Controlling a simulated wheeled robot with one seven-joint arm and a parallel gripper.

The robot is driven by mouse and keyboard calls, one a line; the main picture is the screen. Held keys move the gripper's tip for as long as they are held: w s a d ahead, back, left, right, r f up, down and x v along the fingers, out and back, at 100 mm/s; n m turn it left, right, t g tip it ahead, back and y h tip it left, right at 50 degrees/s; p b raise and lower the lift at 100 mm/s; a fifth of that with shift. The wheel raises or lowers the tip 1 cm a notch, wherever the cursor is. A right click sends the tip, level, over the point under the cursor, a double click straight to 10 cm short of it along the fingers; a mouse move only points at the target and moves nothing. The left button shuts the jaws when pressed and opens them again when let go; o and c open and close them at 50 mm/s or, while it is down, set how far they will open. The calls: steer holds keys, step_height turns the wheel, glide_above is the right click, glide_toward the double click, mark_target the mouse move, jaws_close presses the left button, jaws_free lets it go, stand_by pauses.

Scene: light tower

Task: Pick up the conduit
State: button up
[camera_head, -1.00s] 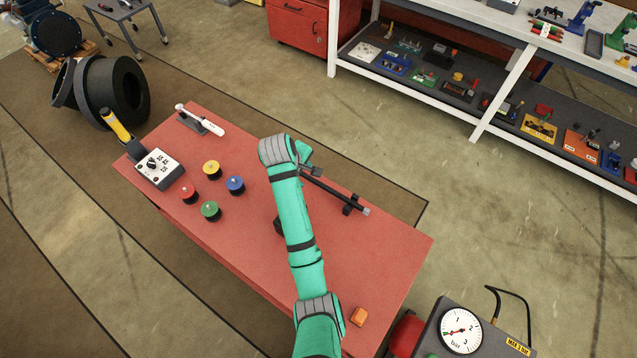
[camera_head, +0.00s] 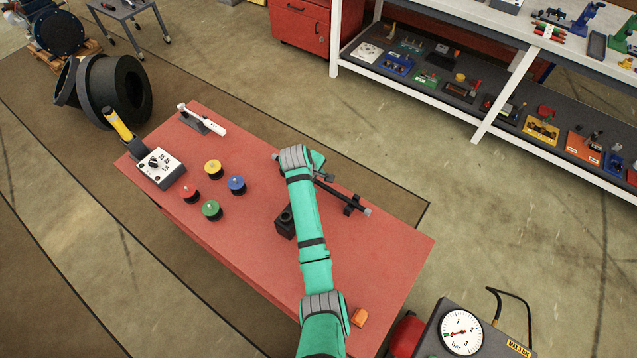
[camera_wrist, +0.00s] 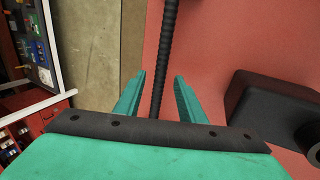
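The conduit is a thin dark rod (camera_head: 341,194) lying diagonally near the far edge of the red table (camera_head: 375,255), with a light grey end at right. A black holder (camera_head: 353,206) sits under it near that end. My arm hides part of it in the head view. In the wrist view the dark ribbed conduit (camera_wrist: 168,45) runs between the two green fingers of my gripper (camera_wrist: 158,85). The fingers are apart, with a gap on each side of the conduit. I cannot tell how high they are above it.
A black block with a round opening (camera_head: 285,224) stands beside my arm; it also shows in the wrist view (camera_wrist: 270,105). Several coloured buttons (camera_head: 212,168), a white switch box (camera_head: 160,168) and an orange piece (camera_head: 359,317) are on the table. A gauge unit (camera_head: 461,333) stands at lower right.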

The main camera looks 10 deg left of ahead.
steer(key=shift+w+f, duration=0.1)
steer(key=shift+f, duration=0.15)
jaws_close()
steer(key=shift+r, duration=0.15)
